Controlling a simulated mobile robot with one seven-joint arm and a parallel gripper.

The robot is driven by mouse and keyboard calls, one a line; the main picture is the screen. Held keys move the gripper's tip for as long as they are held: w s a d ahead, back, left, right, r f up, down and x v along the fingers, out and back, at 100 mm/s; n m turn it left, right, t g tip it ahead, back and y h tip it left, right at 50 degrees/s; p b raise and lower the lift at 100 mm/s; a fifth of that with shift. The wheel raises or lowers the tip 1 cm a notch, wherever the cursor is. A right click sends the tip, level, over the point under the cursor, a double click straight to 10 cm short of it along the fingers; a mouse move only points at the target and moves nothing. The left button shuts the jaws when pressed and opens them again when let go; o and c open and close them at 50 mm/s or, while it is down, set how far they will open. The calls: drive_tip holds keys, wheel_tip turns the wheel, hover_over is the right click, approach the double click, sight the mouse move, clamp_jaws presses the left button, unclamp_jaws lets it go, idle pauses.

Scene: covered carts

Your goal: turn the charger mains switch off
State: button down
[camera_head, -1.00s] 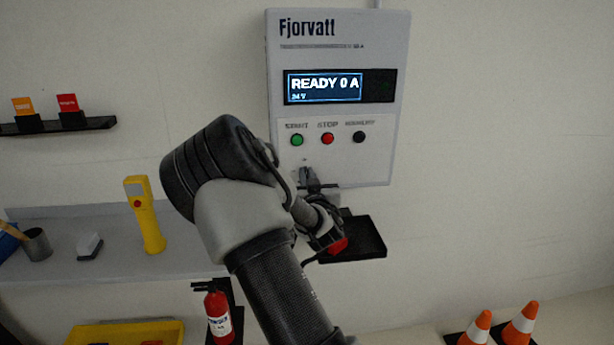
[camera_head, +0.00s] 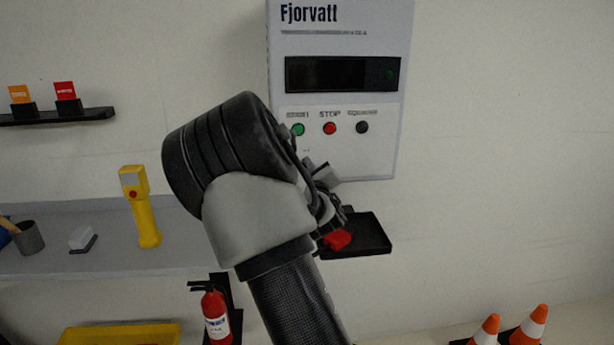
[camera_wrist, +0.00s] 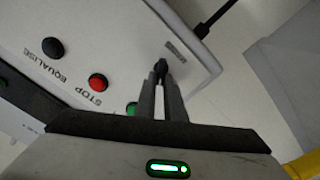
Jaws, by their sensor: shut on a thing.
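The white Fjorvatt charger (camera_head: 390,20) hangs on the wall, and its display (camera_head: 325,74) is dark. Below it are green, red and black buttons. In the wrist view, my gripper (camera_wrist: 161,72) has its fingers closed together at the charger's lower part, on a small dark mains switch (camera_wrist: 160,65) beside a small label. The fingers mostly cover the switch, so its position is hard to read. The stop button (camera_wrist: 97,82) and equalise button (camera_wrist: 52,47) are apart from the fingers. In the head view my arm hides most of the gripper and the switch.
A black shelf (camera_head: 372,236) with a red piece (camera_head: 338,240) is just below the charger. A grey shelf (camera_head: 90,255) at left holds a yellow handheld device (camera_head: 140,208). A fire extinguisher (camera_head: 216,312) and traffic cones (camera_head: 530,325) stand lower down.

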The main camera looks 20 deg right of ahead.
drive_tip(key=n+b, duration=0.2)
drive_tip(key=n, duration=0.1)
drive_tip(key=n+b, duration=0.2)
drive_tip(key=n, duration=0.2)
drive_tip(key=f+n+b, duration=0.1)
drive_tip(key=n+b, duration=0.1)
drive_tip(key=n, duration=0.1)
drive_tip(key=shift+a+f+n+b, duration=0.1)
drive_tip(key=shift+a+n+b, duration=0.15)
drive_tip(key=shift+n+b, duration=0.1)
drive_tip(key=shift+n, duration=0.25)
drive_tip(key=c, duration=1.8)
unclamp_jaws()
drive_tip(key=shift+c, duration=0.2)
drive_tip(key=p+v, duration=0.3)
drive_tip(key=v, duration=1.4)
drive_tip(key=shift+s, duration=0.2)
